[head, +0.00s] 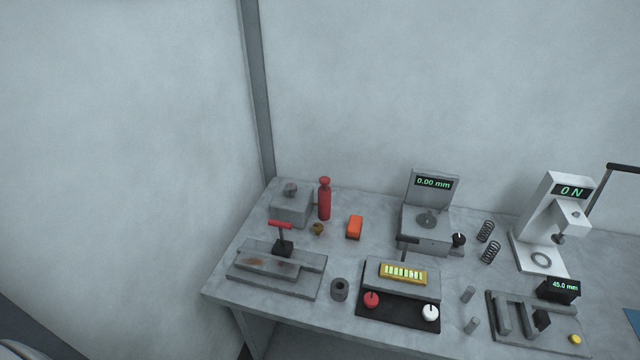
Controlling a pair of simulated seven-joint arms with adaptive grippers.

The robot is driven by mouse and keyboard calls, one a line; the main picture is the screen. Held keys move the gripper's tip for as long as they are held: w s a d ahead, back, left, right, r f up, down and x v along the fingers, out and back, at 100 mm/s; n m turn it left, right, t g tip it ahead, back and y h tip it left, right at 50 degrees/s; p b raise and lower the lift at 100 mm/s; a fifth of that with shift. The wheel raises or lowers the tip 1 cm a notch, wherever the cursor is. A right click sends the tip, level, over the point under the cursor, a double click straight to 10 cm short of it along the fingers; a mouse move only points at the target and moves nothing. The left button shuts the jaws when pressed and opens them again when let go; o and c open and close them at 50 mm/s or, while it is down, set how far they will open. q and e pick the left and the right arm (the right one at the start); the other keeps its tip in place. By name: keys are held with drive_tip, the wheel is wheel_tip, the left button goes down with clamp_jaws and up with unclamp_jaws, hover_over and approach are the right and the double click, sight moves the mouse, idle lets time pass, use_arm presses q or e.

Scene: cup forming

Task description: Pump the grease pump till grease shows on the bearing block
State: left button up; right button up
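A red upright cylinder with a red cap, which looks like the grease pump (324,203), stands at the back left of the bench. Just left of it is a grey block with a round knob-like piece on top, which looks like the bearing block (290,210). No grease can be made out on the block at this size. Neither of my grippers is in view.
Near them on the bench (340,313) are a small brass piece (318,229), an orange block (354,227) and a red-handled tool on a stained plate (281,262). Gauges, springs and a lever press (552,225) fill the right side.

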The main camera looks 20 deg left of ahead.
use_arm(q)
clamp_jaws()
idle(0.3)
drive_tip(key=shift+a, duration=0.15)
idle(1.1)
